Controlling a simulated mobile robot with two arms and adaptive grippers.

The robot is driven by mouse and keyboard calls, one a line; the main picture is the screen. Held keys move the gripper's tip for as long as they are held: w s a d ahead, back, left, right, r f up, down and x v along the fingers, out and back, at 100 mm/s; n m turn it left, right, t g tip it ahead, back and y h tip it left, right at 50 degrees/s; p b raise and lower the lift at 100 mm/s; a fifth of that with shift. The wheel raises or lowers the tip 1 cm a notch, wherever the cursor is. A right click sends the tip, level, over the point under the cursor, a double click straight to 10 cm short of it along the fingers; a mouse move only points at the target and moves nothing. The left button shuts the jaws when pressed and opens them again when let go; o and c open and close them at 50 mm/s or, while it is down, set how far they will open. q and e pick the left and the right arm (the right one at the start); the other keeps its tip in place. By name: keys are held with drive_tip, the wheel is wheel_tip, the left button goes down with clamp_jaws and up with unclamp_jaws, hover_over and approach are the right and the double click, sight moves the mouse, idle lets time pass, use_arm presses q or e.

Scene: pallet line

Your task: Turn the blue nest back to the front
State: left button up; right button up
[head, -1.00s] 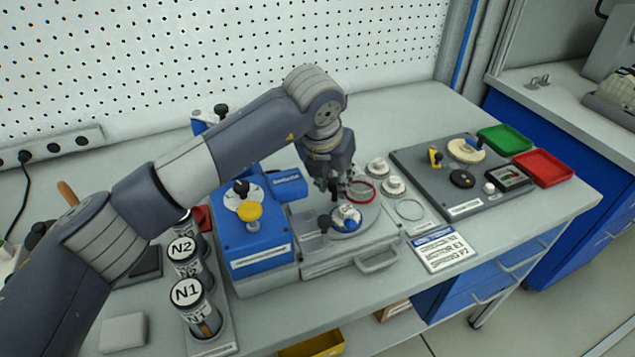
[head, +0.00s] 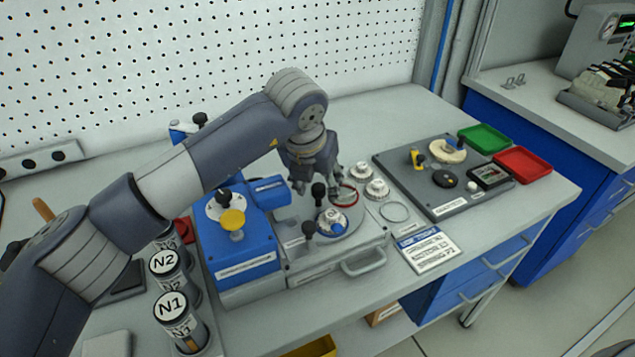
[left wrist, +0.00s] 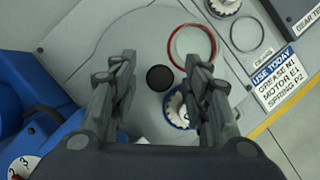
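The blue nest (head: 333,222) sits on the front part of a round grey turntable (head: 352,229), with a white round part in it. It shows in the left wrist view (left wrist: 178,104), partly hidden behind a finger. A black knob (head: 319,190) on a stem stands up from the turntable, left of and behind the nest. My left gripper (head: 318,188) is open above the turntable. Its fingers stand apart on both sides of the knob (left wrist: 160,78) in the left wrist view; I cannot tell contact. My right gripper is out of view.
A red ring (head: 348,195) lies behind the nest. A second black knob (head: 308,229) stands front left. A blue machine block (head: 237,252) is on the left, white round parts (head: 377,188) and a "USE TODAY" card (head: 430,250) on the right. Canisters (head: 172,308) stand front left.

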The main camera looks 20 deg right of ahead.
use_arm(q)
drive_tip(key=v, duration=1.1)
drive_tip(key=shift+s+r, duration=0.15)
drive_tip(key=shift+r, duration=0.25)
drive_tip(key=shift+a, duration=0.1)
